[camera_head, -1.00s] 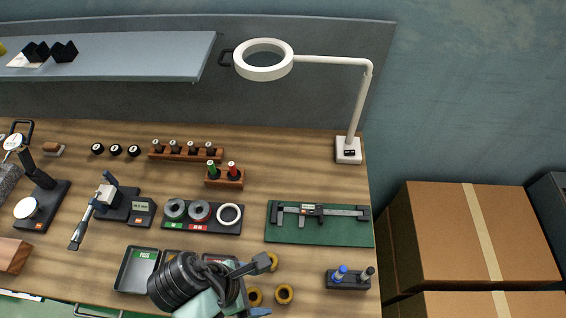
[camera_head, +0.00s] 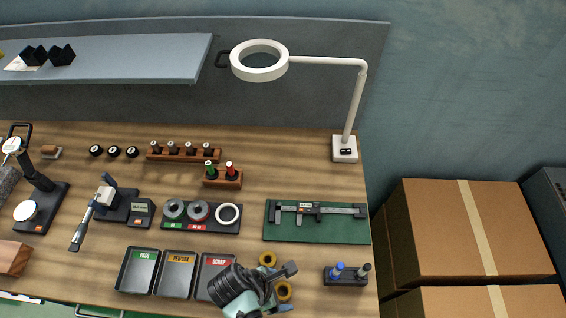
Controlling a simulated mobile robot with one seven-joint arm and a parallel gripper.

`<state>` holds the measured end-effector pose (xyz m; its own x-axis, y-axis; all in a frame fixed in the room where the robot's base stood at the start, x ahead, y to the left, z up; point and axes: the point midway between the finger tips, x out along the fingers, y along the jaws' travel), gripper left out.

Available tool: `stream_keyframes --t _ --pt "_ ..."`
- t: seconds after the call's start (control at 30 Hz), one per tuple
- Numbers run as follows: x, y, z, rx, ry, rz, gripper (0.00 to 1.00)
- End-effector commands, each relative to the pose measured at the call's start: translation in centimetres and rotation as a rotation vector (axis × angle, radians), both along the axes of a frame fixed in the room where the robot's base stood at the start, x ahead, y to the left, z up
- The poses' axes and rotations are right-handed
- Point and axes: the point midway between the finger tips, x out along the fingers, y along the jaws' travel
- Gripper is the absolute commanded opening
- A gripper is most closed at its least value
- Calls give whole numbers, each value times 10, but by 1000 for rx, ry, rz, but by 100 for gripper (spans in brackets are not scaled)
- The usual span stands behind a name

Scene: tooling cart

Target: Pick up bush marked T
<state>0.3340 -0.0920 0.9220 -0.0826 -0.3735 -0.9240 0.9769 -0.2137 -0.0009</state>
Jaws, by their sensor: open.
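Two brass-coloured ring bushes show on the wooden bench at the front: one far bush (camera_head: 267,259) and one near bush (camera_head: 283,291). No letter can be read on either, so I cannot tell which is marked T. My gripper (camera_head: 287,288) is open, its fingers pointing right. In the picture the near bush shows between the two fingers, and the far bush sits just above the upper finger. I cannot tell how high the gripper is above the bench. My wrist may hide another bush behind it.
Pass (camera_head: 137,270), rework (camera_head: 177,275) and scrap (camera_head: 212,272) trays lie left of my gripper, the scrap tray partly covered. A small block with a blue and a dark pin (camera_head: 346,276) stands to the right. A caliper on a green mat (camera_head: 318,230) lies behind.

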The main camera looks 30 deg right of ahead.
Motion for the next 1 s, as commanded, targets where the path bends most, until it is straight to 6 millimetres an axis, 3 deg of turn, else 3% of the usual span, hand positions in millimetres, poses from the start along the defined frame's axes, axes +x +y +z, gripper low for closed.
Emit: stream_keyframes --t 0.23,0.7,1.0 --pt "0 0 -1 1 -1 0 84" --pt "0 0 -1 0 -1 0 0" --pt "1 0 0 0 -2 1 0"
